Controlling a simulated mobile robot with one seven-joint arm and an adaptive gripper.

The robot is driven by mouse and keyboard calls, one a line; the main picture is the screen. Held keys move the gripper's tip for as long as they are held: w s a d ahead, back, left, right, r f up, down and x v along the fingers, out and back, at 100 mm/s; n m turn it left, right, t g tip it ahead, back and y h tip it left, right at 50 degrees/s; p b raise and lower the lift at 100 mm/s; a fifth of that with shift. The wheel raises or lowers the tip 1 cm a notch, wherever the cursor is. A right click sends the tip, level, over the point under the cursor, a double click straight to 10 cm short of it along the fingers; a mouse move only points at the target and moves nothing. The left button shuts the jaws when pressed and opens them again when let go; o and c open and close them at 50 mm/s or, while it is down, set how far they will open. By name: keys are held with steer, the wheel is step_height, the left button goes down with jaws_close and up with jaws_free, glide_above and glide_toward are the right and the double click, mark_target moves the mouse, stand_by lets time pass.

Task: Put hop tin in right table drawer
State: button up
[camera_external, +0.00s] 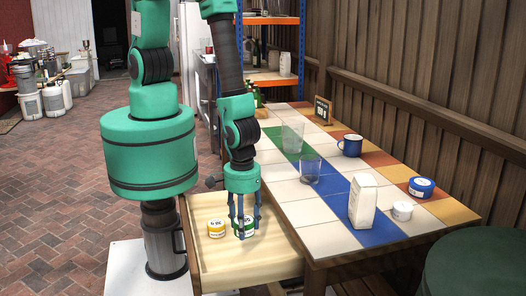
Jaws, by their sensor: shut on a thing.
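The table drawer (278,264) is pulled open at the near left side of the tiled table. My gripper (244,226) points straight down inside it, with its blue fingers shut around a small green and white tin (249,233). I take this for the hop tin, though its label is too small to read. The tin is low in the drawer, at or just above its floor; I cannot tell if it touches. A yellow and white tin (216,229) stands in the drawer just left of it, apart from the fingers. The fingers partly hide the green tin.
The near part of the drawer is bare.

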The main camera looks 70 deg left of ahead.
steer(key=shift+f, duration=0.1)
steer(key=b, duration=0.1)
glide_above(245, 260)
steer(key=shift+f, duration=3.05)
steer(key=shift+f+b, duration=0.35)
steer(key=shift+f, duration=1.5)
steer(key=shift+f, duration=0.15)
steer(key=o, duration=1.2)
